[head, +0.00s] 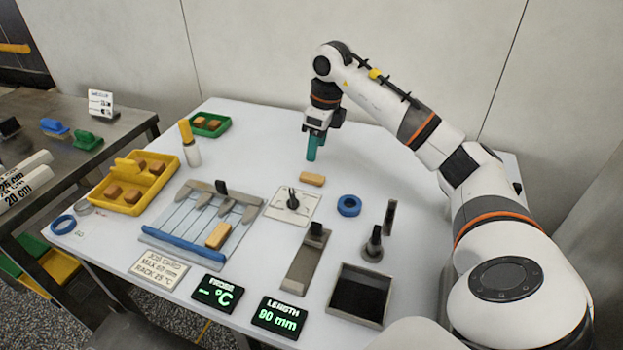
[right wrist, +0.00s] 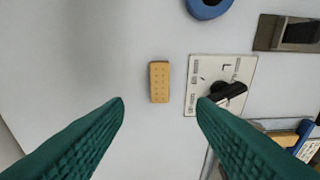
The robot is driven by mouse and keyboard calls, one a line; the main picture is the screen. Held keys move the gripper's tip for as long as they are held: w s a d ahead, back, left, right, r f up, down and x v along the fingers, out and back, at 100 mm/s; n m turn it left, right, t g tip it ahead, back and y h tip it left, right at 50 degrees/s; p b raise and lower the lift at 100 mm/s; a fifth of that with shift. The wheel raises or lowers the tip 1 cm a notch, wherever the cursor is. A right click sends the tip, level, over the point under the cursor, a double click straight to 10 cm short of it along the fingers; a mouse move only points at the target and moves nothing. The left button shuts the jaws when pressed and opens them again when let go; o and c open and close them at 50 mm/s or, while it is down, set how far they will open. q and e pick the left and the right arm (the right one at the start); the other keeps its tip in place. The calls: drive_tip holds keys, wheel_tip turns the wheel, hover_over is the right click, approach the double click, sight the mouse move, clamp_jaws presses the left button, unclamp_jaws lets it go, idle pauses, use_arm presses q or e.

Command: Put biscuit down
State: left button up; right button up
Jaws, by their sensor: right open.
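A tan rectangular biscuit (head: 312,179) lies flat on the white table, just behind the white plate with a dark knob (head: 293,206). In the right wrist view the biscuit (right wrist: 159,82) lies ahead of and between the green fingertips, with dots on its top. My right gripper (head: 312,150) hangs above and behind the biscuit, fingers pointing down. In the right wrist view my right gripper (right wrist: 160,105) is open and empty, apart from the biscuit. My left gripper is not seen.
A yellow tray (head: 130,205) with several biscuits and a green tray (head: 222,130) stand at the left. A blue ring (head: 349,206), a dark upright tool (head: 374,245), an open dark bin (head: 357,296) and two displays are in front. Table around the biscuit is clear.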

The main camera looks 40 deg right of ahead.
sight(313, 176)
drive_tip(key=f, duration=0.3)
drive_tip(key=shift+w+a+f, duration=0.1)
drive_tip(key=shift+w, duration=0.15)
drive_tip(key=shift+w+f+p, duration=0.1)
drive_tip(key=shift+f+p, duration=0.45)
drive_tip(key=shift+f, duration=2.1)
drive_tip(key=c, duration=0.9)
